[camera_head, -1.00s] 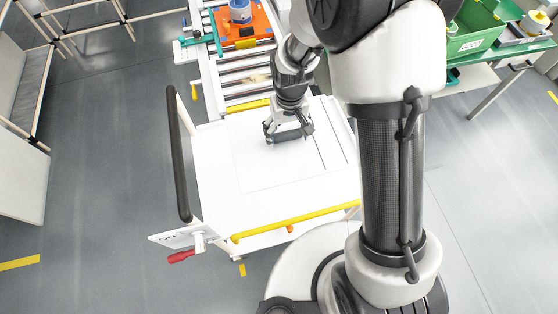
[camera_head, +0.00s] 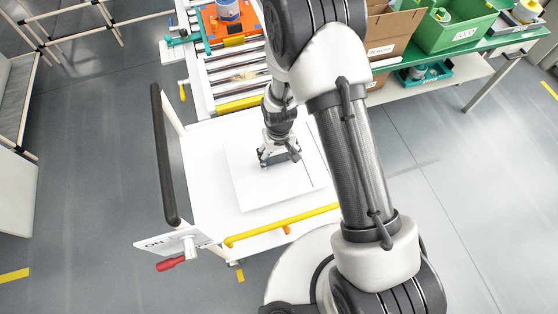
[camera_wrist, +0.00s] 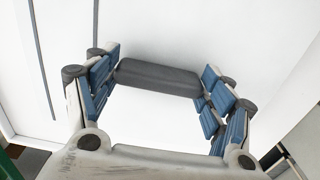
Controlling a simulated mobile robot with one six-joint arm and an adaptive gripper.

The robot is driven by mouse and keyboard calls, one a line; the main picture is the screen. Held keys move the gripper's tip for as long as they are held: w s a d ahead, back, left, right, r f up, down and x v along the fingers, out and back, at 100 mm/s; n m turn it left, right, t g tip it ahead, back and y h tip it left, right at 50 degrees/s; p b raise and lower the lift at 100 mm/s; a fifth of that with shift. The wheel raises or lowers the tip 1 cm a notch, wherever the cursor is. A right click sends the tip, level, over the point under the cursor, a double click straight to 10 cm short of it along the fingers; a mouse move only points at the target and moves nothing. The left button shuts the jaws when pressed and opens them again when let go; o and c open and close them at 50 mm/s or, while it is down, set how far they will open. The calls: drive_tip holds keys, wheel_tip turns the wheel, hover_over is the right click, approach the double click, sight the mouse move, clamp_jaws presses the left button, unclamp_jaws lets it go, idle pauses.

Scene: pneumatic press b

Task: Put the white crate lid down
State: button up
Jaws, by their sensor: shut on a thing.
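The white crate lid (camera_head: 258,192) is a flat white panel above or on the white top of the cart in the head view. Its near edge shows a faint shadow; I cannot tell whether it touches the top. My gripper (camera_head: 279,159) is over the middle of the lid. In the wrist view, the blue-padded fingers of my gripper (camera_wrist: 163,85) are at the two ends of the dark grey lid handle (camera_wrist: 158,78) and hold it. The lid's white surface (camera_wrist: 150,25) fills most of that view.
The cart's white top (camera_head: 207,180) has a dark push handle (camera_head: 164,155) at left and a yellow bar (camera_head: 280,226) in front. A roller conveyor (camera_head: 235,75) with an orange tray (camera_head: 222,27) adjoins behind. A cardboard box (camera_head: 388,35) and green bin (camera_head: 455,28) stand at right.

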sight(279, 156)
drive_tip(key=shift+f, duration=1.3)
drive_tip(key=shift+f+b, duration=0.15)
drive_tip(key=shift+b, duration=0.25)
drive_tip(key=o, duration=1.5)
wheel_tip(279, 156, up, 12)
drive_tip(key=p, duration=0.4)
drive_tip(key=shift+r, duration=0.2)
